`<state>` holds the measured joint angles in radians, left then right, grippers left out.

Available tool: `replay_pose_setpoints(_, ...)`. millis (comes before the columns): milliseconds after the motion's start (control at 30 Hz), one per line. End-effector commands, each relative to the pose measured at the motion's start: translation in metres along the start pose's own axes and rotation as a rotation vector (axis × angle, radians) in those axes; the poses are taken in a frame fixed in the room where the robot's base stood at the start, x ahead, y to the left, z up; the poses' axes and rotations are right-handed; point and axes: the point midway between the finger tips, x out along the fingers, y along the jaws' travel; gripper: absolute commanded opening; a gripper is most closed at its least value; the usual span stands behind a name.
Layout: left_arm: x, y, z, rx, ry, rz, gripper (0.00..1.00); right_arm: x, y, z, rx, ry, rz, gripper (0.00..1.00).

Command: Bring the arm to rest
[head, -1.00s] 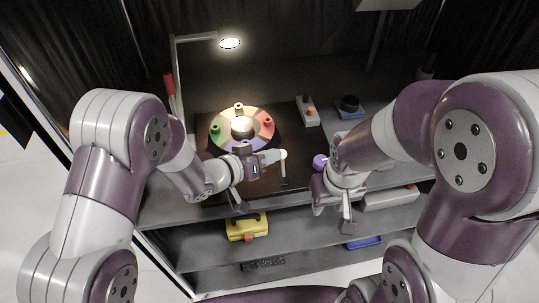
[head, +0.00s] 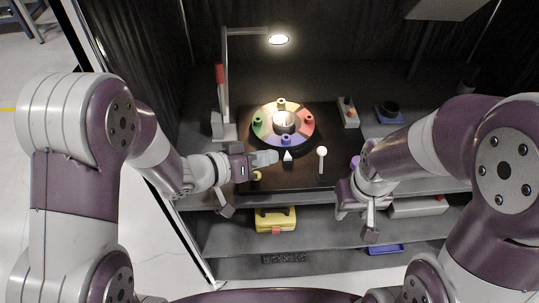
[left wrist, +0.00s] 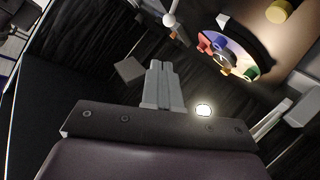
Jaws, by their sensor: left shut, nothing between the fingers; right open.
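My left gripper (head: 265,158) reaches in from the left over the dark board on the shelf unit. Its fingers are shut and empty, and they fill the lower middle of the left wrist view (left wrist: 162,85). The gripper is just in front of a coloured wheel (head: 257,127) with several pegs. A white ball-topped stick (head: 322,153) stands to the right, apart from the fingers. My right gripper (head: 371,228) hangs in front of the shelves at the right, open and empty.
A lamp (head: 278,39) on a post lights the wheel. A grey box with buttons (head: 348,113) and a blue block with a black knob (head: 389,113) stand at the right. A yellow case (head: 275,220) sits on the shelf below. A small yellow cylinder (head: 257,176) is close under the left gripper.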

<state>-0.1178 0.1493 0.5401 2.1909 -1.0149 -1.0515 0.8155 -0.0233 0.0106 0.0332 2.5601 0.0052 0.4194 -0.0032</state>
Motion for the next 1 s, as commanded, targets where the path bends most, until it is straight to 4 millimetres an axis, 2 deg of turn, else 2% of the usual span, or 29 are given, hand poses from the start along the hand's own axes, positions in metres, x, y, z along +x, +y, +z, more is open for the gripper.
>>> replay_pose_setpoints(333,0.0,-0.001,0.001,0.017,-0.003,-0.002,0.0,0.0,0.0,0.0,0.0,0.0,0.0,0.43)
replay_pose_setpoints(367,0.0,-0.004,0.004,0.045,-0.02,-0.021,0.0,0.0,0.0,0.0,0.0,0.0,0.0,0.43)
replay_pose_setpoints(467,-0.01,-0.047,0.028,0.124,-0.143,-0.235,0.0,0.0,0.0,0.0,0.0,0.0,0.0,0.43)
replay_pose_setpoints(533,-0.039,-0.085,0.045,0.154,-0.287,-0.466,0.0,0.0,0.0,0.0,0.0,0.0,0.0,0.43)
replay_pose_setpoints(567,-0.057,-0.098,0.053,0.146,-0.36,-0.561,0.0,0.0,0.0,0.0,0.0,0.0,0.0,0.43)
replay_pose_setpoints(600,-0.084,-0.108,0.064,0.118,-0.461,-0.668,0.0,0.0,0.0,0.0,0.0,0.0,0.0,0.43)
replay_pose_setpoints(633,-0.104,-0.111,0.073,0.082,-0.536,-0.732,0.0,0.0,0.0,0.0,0.0,0.0,0.0,0.43)
replay_pose_setpoints(700,-0.146,-0.102,0.093,-0.034,-0.69,-0.824,0.0,0.0,0.0,0.0,0.0,0.0,0.0,0.43)
replay_pose_setpoints(800,-0.182,-0.072,0.11,-0.218,-0.812,-0.851,0.0,0.0,0.0,0.0,0.0,0.0,0.0,0.43)
replay_pose_setpoints(867,-0.192,-0.056,0.108,-0.317,-0.801,-0.856,0.0,0.0,0.0,0.0,0.0,0.0,0.0,0.43)
replay_pose_setpoints(933,-0.193,-0.056,0.097,-0.325,-0.748,-0.868,0.0,0.0,0.0,0.0,0.0,0.0,0.0,0.43)
replay_pose_setpoints(1000,-0.194,-0.058,0.094,-0.325,-0.738,-0.873,0.0,0.0,0.0,0.0,0.0,0.0,0.0,0.43)
